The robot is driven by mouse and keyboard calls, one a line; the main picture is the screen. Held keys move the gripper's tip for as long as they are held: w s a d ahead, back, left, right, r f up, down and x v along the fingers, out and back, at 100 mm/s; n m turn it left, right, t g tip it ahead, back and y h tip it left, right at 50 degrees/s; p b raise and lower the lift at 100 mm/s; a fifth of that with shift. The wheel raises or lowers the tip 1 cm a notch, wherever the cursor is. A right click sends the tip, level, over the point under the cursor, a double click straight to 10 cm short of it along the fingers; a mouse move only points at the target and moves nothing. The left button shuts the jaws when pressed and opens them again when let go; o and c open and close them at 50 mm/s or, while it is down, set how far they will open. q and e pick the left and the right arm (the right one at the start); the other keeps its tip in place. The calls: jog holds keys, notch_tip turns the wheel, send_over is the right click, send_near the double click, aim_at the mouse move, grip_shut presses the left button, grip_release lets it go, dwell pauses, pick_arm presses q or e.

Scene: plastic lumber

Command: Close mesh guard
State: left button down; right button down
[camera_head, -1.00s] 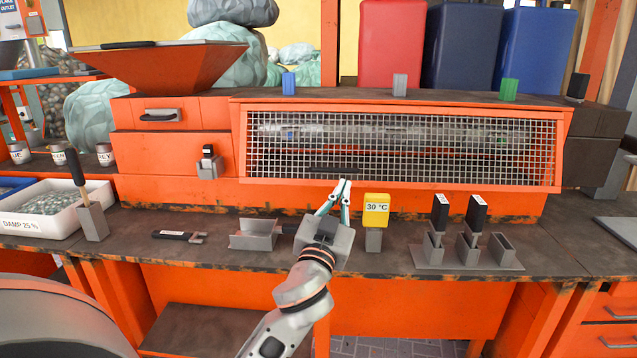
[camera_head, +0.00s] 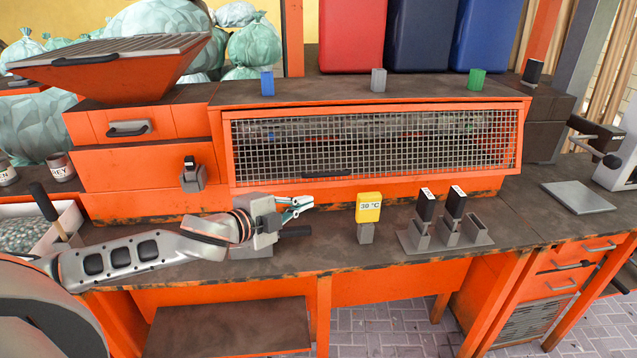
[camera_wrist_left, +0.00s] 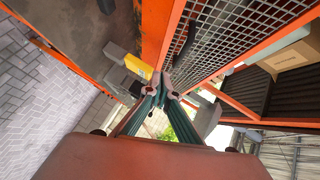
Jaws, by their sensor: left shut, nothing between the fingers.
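The mesh guard (camera_head: 420,148) is a wide grey mesh in an orange frame, hanging down across the front of the orange machine. A dark bar handle (camera_head: 328,173) sits along its lower edge, left of centre. I cannot tell whether the frame rests fully flush. My left gripper (camera_head: 303,206) is shut and empty, in front of and below the handle, apart from the guard, pointing right. In the left wrist view its fingertips (camera_wrist_left: 161,91) are together, with the mesh (camera_wrist_left: 235,35) and the dark handle (camera_wrist_left: 185,52) beyond them. My right gripper is not in view.
A yellow "30 °C" display (camera_head: 369,208) stands on the bench, right of my left gripper. A dark-handled grey piece (camera_head: 250,252) lies under the gripper. The bench between display and guard is clear.

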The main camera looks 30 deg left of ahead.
pick_arm(q)
jog(key=a+p+x, duration=0.1)
jog(key=a+x, duration=0.1)
jog(key=x, duration=1)
jog(key=shift+w+a+f, duration=0.2)
jog(key=shift+w+f, duration=0.25)
jog(key=shift+w, duration=0.1)
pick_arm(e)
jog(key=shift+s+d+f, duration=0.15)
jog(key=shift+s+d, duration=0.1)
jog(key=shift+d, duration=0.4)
